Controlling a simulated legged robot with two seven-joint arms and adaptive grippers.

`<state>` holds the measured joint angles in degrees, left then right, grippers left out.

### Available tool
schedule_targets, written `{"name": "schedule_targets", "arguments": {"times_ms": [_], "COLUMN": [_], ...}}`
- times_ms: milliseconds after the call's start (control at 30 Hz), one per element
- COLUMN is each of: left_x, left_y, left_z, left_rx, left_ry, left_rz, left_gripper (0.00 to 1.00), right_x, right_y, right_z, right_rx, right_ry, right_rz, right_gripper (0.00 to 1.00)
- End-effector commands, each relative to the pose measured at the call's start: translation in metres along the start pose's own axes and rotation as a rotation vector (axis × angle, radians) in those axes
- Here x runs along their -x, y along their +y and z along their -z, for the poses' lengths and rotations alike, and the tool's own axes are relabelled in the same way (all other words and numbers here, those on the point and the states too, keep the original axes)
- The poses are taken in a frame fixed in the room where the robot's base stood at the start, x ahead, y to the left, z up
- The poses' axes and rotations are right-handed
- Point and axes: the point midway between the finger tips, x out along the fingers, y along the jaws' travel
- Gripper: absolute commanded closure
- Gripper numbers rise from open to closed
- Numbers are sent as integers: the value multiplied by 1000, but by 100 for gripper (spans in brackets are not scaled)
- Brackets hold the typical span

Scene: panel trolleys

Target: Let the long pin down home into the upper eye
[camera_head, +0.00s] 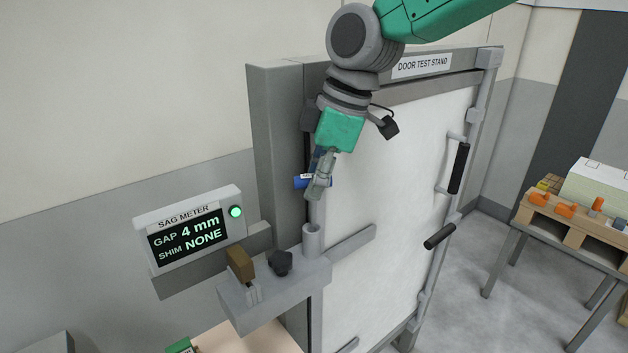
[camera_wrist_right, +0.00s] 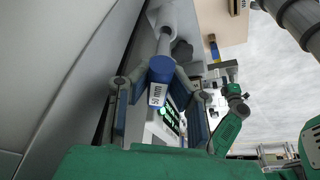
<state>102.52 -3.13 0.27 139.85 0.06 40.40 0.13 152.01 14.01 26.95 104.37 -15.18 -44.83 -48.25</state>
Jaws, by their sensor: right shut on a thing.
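My right gripper (camera_head: 318,180) is shut on the long pin by its blue head (camera_head: 303,182). In the right wrist view the blue head (camera_wrist_right: 161,70) sits between the two fingers, with a white label ending in "mm". The pin's grey shaft (camera_head: 316,212) points down at the grey upper eye (camera_head: 311,241), a round socket on the stand's bracket. The lower end of the shaft is at the mouth of the eye; I cannot tell how far in it is. The head is clearly above the eye.
The sag meter (camera_head: 188,230) reads gap 4 mm, shim none, with a green lamp. A brown block (camera_head: 240,263) and a dark knob (camera_head: 280,262) stand beside the eye. The white door panel (camera_head: 400,190) is close on the right. A bench (camera_head: 570,235) stands farther right.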

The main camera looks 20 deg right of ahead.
Motion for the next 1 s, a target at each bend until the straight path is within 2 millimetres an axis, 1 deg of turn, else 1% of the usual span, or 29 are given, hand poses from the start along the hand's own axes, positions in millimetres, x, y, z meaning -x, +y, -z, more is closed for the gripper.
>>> {"name": "schedule_targets", "arguments": {"times_ms": [267,1000], "left_x": [-1,-6], "left_y": [0,0], "left_z": [0,0], "left_rx": [0,0], "left_ry": [0,0], "left_rz": [0,0], "left_gripper": [60,60], "right_x": [-3,-21], "right_y": [0,-1], "right_z": [-1,-6], "right_rx": [0,0], "right_ry": [0,-1], "right_rz": [0,0], "right_gripper": [100,100]}}
